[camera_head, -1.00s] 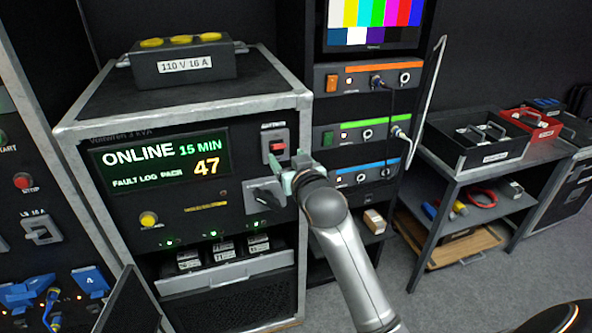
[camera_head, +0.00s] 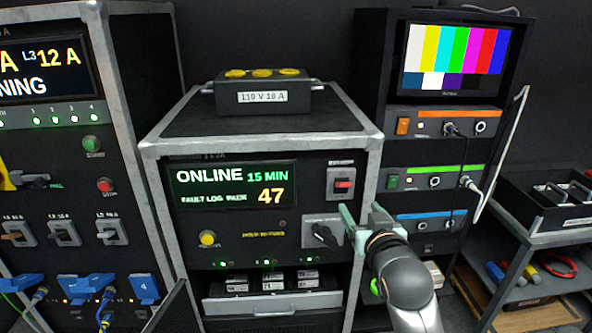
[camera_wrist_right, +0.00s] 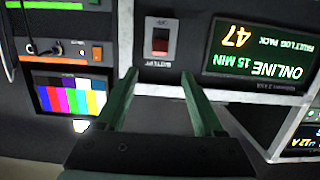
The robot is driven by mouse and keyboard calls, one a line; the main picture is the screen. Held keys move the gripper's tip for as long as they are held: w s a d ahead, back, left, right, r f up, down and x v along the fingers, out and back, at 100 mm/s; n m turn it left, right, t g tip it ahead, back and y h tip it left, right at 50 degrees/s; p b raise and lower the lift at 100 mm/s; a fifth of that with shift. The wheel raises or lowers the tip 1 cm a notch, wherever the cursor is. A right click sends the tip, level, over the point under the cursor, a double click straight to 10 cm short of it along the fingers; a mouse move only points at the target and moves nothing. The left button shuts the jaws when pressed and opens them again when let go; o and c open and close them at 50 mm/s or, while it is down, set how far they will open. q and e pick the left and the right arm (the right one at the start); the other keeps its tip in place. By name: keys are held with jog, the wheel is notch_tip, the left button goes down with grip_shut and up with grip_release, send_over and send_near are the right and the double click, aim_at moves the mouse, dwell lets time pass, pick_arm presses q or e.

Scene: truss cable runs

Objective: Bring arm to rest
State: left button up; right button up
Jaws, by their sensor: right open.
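My right gripper (camera_head: 362,219) is in front of the right side of the UPS cabinet (camera_head: 262,146), in the head view. Its two greenish fingers are apart with nothing between them. In the right wrist view my right gripper (camera_wrist_right: 158,85) also shows open and empty, below the red battery switch (camera_wrist_right: 160,40) in that picture. In the head view the battery switch (camera_head: 343,184) is above and left of the fingertips. A rotary switch (camera_head: 324,236) is just left of the fingers; I cannot tell whether they touch it. My left gripper is not in view.
A lit green display (camera_head: 236,186) reads ONLINE, 15 MIN, 47. A 110 V box (camera_head: 263,97) sits on the cabinet. A breaker panel (camera_head: 62,190) stands left.

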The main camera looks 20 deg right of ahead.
jog(key=s+a+f+n+g+y, duration=0.1)
jog(key=s+a+f, duration=0.1)
jog(key=f, duration=0.5)
jog(key=s+a+f+n+g+y, duration=0.1)
jog(key=s+a+f+n, duration=0.15)
jog(key=f, duration=0.55)
jog(key=s+a+f+g+y, duration=0.1)
jog(key=s+a+f+y, duration=0.15)
jog(key=f, duration=0.45)
jog(key=s+a+f+g, duration=0.1)
jog(key=s+a+f, duration=0.1)
jog(key=s+f, duration=0.5)
jog(key=s+a+f+n+g+y, duration=0.1)
jog(key=s+a+f+g, duration=0.1)
jog(key=s+f, duration=0.5)
jog(key=shift+s+a+f, duration=0.3)
jog(key=shift+s+a, duration=0.55)
jog(key=shift+s, duration=0.35)
jog(key=shift+y, duration=0.25)
